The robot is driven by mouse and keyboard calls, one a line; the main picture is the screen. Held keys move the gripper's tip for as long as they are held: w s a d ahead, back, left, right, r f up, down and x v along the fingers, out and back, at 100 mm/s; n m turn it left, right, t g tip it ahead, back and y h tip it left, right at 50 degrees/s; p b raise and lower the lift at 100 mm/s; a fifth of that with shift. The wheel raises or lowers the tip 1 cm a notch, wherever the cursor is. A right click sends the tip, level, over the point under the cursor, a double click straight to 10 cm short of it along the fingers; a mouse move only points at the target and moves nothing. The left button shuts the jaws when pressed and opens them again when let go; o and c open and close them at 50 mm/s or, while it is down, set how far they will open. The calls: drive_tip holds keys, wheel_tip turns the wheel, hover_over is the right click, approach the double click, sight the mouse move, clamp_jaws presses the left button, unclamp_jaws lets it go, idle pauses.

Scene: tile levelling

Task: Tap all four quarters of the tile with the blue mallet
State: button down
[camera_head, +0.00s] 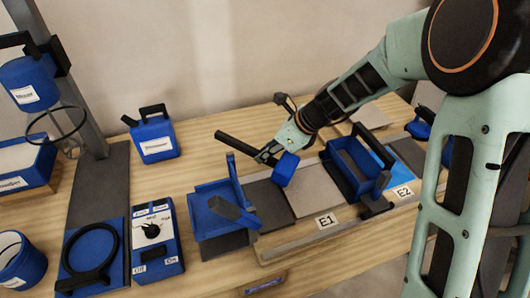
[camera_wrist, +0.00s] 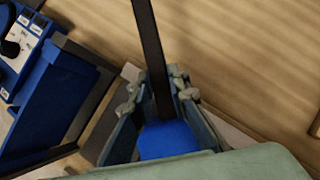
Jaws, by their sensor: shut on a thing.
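My gripper (camera_head: 268,153) is shut on the dark handle of the blue mallet (camera_head: 285,169). The handle sticks out to the upper left and the blue head is on the right, low in front of the fingers. In the wrist view, the mallet's blue head (camera_wrist: 168,140) and dark handle show between the fingers of my gripper (camera_wrist: 160,95). A pale grey tile (camera_head: 312,199) lies behind the E1 label, with a darker slab (camera_head: 268,204) to its left. The head is over the back of these, near where they meet. I cannot tell whether it touches. In the wrist view the tile is mostly hidden.
A blue tray-like tool with a handle (camera_head: 357,168) stands just right of the pale tile. A blue open holder (camera_head: 208,212) stands to the left. A blue switch box (camera_head: 157,241) and a blue jug (camera_head: 155,138) are farther left. Bare wood lies behind the gripper.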

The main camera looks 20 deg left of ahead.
wheel_tip(320, 180, up, 4)
drive_tip(key=shift+f+p, duration=0.15)
drive_tip(key=shift+p, duration=1.1)
drive_tip(key=shift+f, duration=0.15)
wheel_tip(320, 180, down, 5)
drive_tip(key=b, duration=0.3)
drive_tip(key=shift+b, duration=0.4)
wheel_tip(320, 180, up, 5)
drive_tip(key=p, duration=0.5)
